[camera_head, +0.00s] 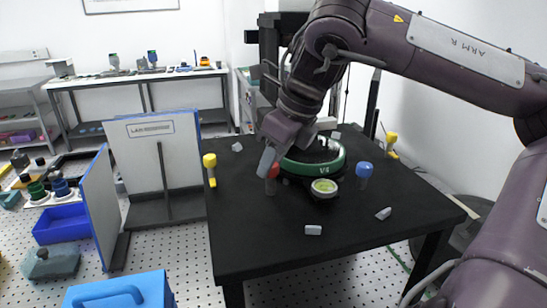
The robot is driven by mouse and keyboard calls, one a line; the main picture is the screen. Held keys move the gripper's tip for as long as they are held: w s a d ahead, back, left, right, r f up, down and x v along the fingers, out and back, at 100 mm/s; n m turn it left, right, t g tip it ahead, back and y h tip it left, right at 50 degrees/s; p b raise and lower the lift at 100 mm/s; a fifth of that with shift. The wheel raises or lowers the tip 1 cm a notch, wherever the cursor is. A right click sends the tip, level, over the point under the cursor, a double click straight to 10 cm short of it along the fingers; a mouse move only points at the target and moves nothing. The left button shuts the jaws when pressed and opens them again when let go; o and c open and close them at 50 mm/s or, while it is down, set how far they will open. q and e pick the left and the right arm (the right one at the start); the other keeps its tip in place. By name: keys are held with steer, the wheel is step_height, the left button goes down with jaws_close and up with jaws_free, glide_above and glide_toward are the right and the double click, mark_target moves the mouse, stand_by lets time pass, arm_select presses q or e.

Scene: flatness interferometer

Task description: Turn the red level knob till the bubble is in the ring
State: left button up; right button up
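The red level knob (272,180) stands at the left front of a round instrument with a green band marked V4 (331,167) on the black table. My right gripper (268,163) reaches down from above, with a grey finger at the knob's upper left, partly covering it. The other finger is hidden, so I cannot tell whether it grips the knob. The round bubble level (324,186), yellow-green in a pale rim, sits at the instrument's front. The bubble and ring are too small to tell apart. My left gripper is out of view.
A blue knob (364,171) stands right of the level. Small grey pieces (313,230) lie on the black table (262,245), whose front is mostly clear. A partition (155,155) stands left.

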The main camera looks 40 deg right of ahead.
steer(key=c, duration=0.5)
steer(key=shift+r+n+y+p, duration=0.25)
steer(key=shift+n+p, duration=0.25)
steer(key=shift+p, duration=0.45)
steer(key=n+y+p, duration=0.1)
steer(key=n+p, duration=0.2)
steer(key=p, duration=0.1)
steer(key=shift+d+n+g+p, duration=0.15)
steer(key=shift+n+g+p, duration=0.15)
steer(key=shift+g+p, duration=0.1)
steer(key=shift+w+f+n+g+y+p, duration=0.1)
steer(key=shift+n+g+y+p, duration=0.15)
steer(key=shift+n+p, duration=0.45)
steer(key=shift+w+f+n+g+y+p, duration=0.1)
steer(key=shift+n+g+y+p, duration=0.1)
steer(key=shift+n+p, duration=0.5)
steer(key=o, duration=0.9)
steer(key=shift+s+d, duration=0.1)
steer(key=shift+o, duration=0.2)
